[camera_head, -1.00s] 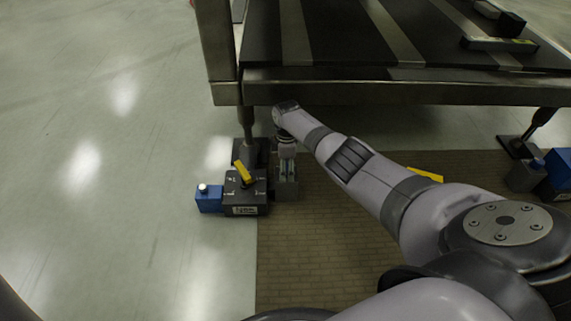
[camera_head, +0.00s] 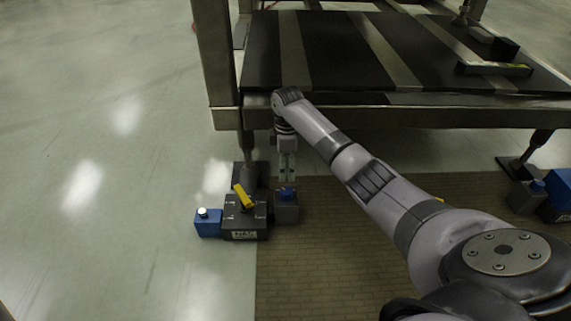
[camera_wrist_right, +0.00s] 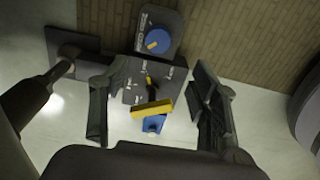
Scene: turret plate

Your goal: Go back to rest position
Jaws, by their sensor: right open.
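My right gripper (camera_head: 287,172) points down in the head view, just above a grey box with a blue knob (camera_head: 287,194). In the right wrist view my right gripper (camera_wrist_right: 155,108) is open, with its two fingers wide apart and nothing held. Below it show a dark box with a yellow handle (camera_wrist_right: 152,108) and the blue knob (camera_wrist_right: 158,40). In the head view the dark box with the yellow handle (camera_head: 243,218) stands on the floor, left of the gripper. My left gripper is in neither view.
A metal table with a dark striped top (camera_head: 330,60) stands behind, its front edge close to my right wrist. A table foot (camera_head: 250,172) is behind the dark box. A brown mat (camera_head: 340,250) lies at right. The pale floor (camera_head: 100,150) at left is clear.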

